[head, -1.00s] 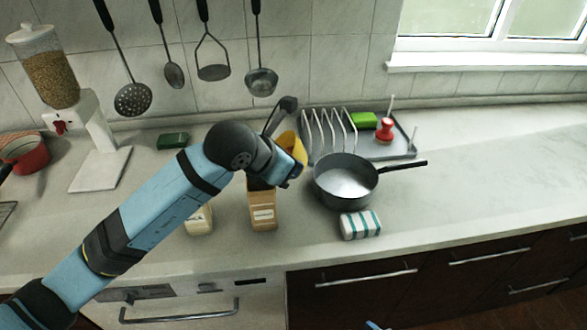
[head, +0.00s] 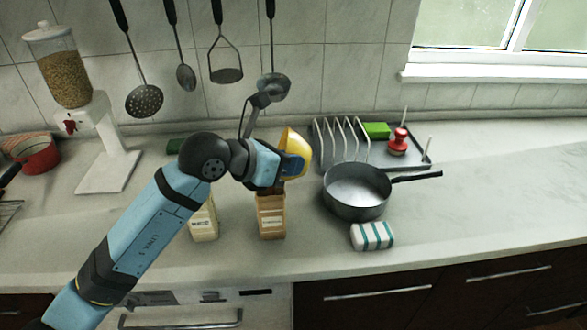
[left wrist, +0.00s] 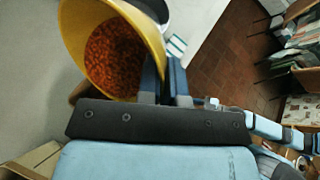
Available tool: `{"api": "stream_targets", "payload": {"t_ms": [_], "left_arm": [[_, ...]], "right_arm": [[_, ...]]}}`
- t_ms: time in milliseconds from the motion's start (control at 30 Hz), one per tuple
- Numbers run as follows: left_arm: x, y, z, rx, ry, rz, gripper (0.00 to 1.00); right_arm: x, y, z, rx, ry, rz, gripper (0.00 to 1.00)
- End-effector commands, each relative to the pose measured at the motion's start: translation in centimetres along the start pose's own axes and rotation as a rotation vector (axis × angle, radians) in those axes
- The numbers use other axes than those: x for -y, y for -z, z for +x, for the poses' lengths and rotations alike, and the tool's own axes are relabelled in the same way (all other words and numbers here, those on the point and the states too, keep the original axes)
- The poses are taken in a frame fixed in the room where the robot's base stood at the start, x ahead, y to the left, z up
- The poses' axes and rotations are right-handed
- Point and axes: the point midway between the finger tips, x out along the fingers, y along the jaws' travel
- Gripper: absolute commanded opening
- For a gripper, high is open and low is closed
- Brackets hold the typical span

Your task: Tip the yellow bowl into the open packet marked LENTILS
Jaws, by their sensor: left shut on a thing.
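My left gripper (head: 279,170) is shut on the rim of the yellow bowl (head: 297,152). The bowl is tilted and held above the counter, over or just behind the brown packet (head: 271,222). The left wrist view shows the bowl (left wrist: 75,35) with orange-red lentils (left wrist: 113,58) inside it. The brown packet stands upright with its top open, a pale label on its front. A cream packet (head: 204,224) with a label stands to its left. Both labels are too small to read surely. My right gripper is not in view.
A grey pan (head: 356,190) stands right of the brown packet, a striped white-and-teal block (head: 372,236) in front of it. A rack tray (head: 370,160) is behind. A grain dispenser (head: 68,78) and red pot (head: 38,157) are left. The counter at right is clear.

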Motion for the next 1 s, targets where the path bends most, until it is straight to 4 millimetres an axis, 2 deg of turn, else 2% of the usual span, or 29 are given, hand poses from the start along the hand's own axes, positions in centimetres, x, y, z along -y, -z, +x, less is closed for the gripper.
{"api": "stream_targets", "payload": {"t_ms": [367,800,1000], "left_arm": [[-0.6,0.2,-0.9,0.065,0.028,-0.034,0.0],[-1.3,0.4,-2.0,0.158,0.071,-0.083,0.0],[-1.6,0.4,-2.5,0.223,0.1,-0.118,0.0]], "right_arm": [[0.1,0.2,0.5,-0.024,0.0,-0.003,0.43],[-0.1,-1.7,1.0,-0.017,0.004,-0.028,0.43],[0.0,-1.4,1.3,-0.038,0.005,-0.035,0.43]]}}
